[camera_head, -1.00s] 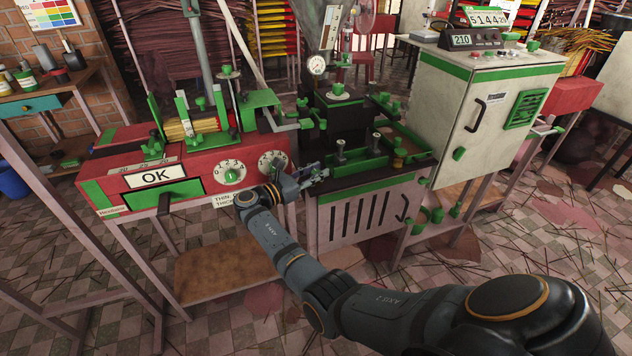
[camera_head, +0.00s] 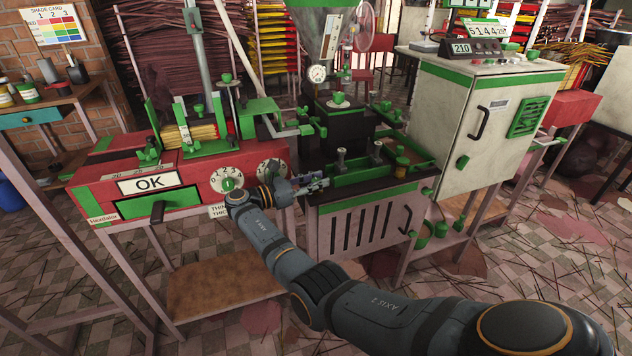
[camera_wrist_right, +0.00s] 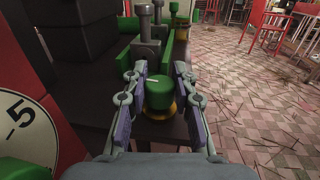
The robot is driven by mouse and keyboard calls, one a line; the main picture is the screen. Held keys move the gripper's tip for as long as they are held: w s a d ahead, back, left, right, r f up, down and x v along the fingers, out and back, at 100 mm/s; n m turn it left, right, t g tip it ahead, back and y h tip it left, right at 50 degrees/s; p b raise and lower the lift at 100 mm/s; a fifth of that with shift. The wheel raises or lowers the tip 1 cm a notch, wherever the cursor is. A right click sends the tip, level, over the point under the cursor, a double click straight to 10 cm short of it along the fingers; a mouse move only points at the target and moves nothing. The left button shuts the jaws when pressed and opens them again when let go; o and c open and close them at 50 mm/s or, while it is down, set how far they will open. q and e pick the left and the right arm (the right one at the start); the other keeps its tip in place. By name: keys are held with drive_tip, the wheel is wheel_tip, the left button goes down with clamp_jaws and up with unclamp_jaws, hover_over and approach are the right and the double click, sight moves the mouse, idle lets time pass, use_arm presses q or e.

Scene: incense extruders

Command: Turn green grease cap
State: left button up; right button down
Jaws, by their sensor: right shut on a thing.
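The green grease cap (camera_wrist_right: 160,90) is round, with a pale line on its top and a brass-yellow collar below. In the wrist view it sits upright between the two fingers of my right gripper (camera_wrist_right: 158,100), which is shut on it from both sides. In the head view my right gripper (camera_head: 314,183) is at the left front corner of the dark extruder bench, and the cap is too small or hidden there to make out. My left gripper is not in view.
A green-edged tray (camera_head: 370,176) with upright posts lies beyond the gripper. A pale cabinet (camera_head: 500,125) stands to the right. The tiled floor in front is strewn with sticks.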

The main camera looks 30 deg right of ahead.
drive_tip(key=c, duration=1)
unclamp_jaws()
drive_tip(key=shift+c, duration=0.2)
drive_tip(key=a, duration=0.7)
drive_tip(key=shift+w+a, duration=0.25)
drive_tip(key=shift+w, duration=0.1)
